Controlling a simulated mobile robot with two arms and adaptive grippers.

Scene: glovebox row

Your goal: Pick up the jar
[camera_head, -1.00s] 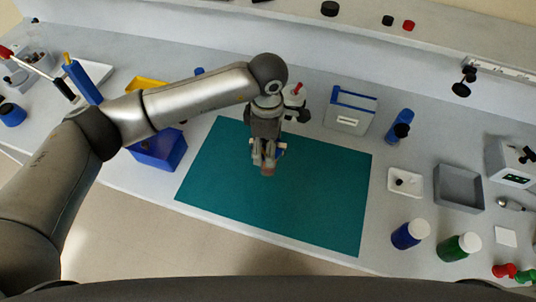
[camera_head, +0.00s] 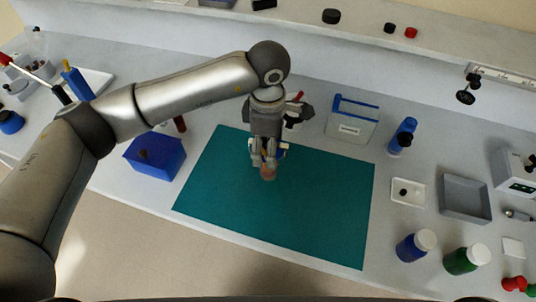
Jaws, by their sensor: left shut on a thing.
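My left gripper (camera_head: 266,165) points down over the teal mat (camera_head: 310,215). It is shut on a small brownish, rounded thing (camera_head: 268,174), which shows just below the fingertips. The fingers hide most of it, so I cannot tell for certain that it is the jar, nor whether it touches the mat. My right gripper is not in view.
A blue bin (camera_head: 155,160) stands left of the mat. A white and blue box (camera_head: 350,122), a blue bottle (camera_head: 402,137), a small white tray (camera_head: 421,191) and a grey tray (camera_head: 487,200) are behind and right of it. Most of the mat is clear.

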